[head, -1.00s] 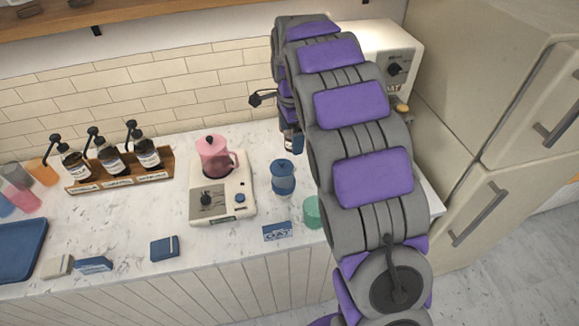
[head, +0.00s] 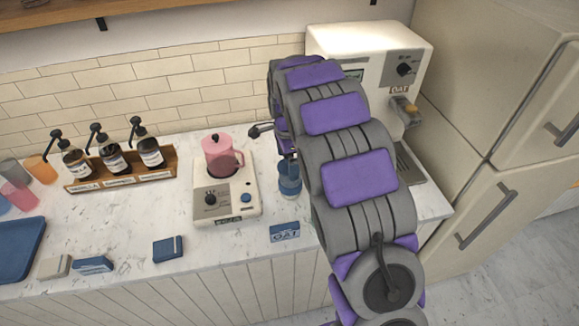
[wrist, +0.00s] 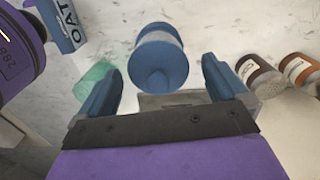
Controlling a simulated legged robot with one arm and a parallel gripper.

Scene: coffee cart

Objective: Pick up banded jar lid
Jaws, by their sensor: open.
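The blue banded jar (head: 289,182) stands on the counter right of the pink pitcher, partly hidden by my arm. In the wrist view its round blue lid (wrist: 160,62), with a knob on top, faces the camera. My gripper (wrist: 162,85) is open, with one blue finger on each side of the lid's near edge and visible gaps between. The knob lies between the fingers. Nothing is held. In the head view my gripper (head: 288,155) is just above the jar, mostly hidden by my arm.
A blue oat box (head: 285,232) lies near the counter's front edge. A pink pitcher (head: 222,158) sits on a cream appliance (head: 225,202) to the left. A green cup (wrist: 93,80) is close to one finger.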

